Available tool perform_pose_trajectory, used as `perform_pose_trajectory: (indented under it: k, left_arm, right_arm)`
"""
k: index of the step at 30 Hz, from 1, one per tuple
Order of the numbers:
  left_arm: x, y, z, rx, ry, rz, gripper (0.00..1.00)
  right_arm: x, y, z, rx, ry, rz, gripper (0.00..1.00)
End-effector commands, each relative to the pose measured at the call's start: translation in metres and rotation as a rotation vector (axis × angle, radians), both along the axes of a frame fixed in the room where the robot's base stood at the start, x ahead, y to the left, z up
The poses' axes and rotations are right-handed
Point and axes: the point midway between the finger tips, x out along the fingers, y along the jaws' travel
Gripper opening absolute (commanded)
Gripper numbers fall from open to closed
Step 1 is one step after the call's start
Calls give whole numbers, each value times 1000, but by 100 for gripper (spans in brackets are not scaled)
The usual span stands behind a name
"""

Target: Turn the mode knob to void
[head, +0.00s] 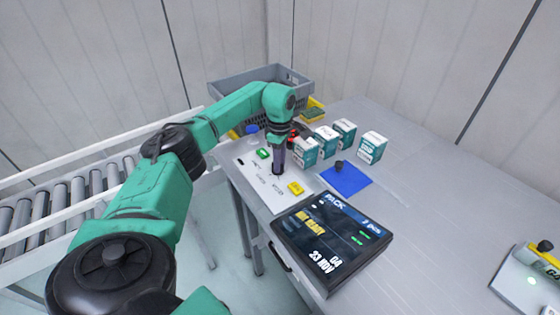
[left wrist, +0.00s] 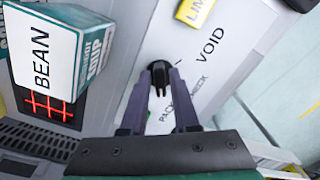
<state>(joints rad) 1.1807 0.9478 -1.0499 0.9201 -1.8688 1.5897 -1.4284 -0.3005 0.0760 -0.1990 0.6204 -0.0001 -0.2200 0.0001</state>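The white control panel (head: 262,190) lies at the left edge of the steel table, with printed mode labels. My left gripper (head: 279,171) points down at this panel and hides the knob in the head view. In the left wrist view, the black mode knob (left wrist: 158,73) sits between the two fingertips of my left gripper (left wrist: 160,78). The fingers stand apart on either side of it; firm contact cannot be made out. The VOID label (left wrist: 211,48) is right of and above the knob, with a short dash mark between them. PACK and CHECK labels lie lower. My right gripper is not in view.
Several teal-and-white boxes (head: 372,147) stand behind the panel; a BEAN box (left wrist: 50,50) is close in the wrist view. A yellow button (head: 295,188), a green button (head: 263,153), a dark screen (head: 332,238), a blue mat (head: 346,180) and a grey tote (head: 228,88) are nearby.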

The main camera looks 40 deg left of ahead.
Motion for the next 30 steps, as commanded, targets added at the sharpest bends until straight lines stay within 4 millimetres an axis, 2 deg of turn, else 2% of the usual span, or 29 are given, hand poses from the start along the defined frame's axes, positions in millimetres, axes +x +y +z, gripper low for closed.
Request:
perform_pose_trajectory:
  k: [1, 2, 17, 30]
  left_arm:
    - [0, 0, 0, 0, 0, 0, 5]
    - [0, 0, 0, 0, 0, 0, 0]
    - [1, 0, 2, -1, 0, 67, 0]
    - [4, 0, 3, -2, -2, 405, 0]
  right_arm:
    - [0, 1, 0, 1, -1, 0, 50]
    - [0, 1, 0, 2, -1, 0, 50]
    - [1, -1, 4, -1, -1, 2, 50]
    - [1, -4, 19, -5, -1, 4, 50]
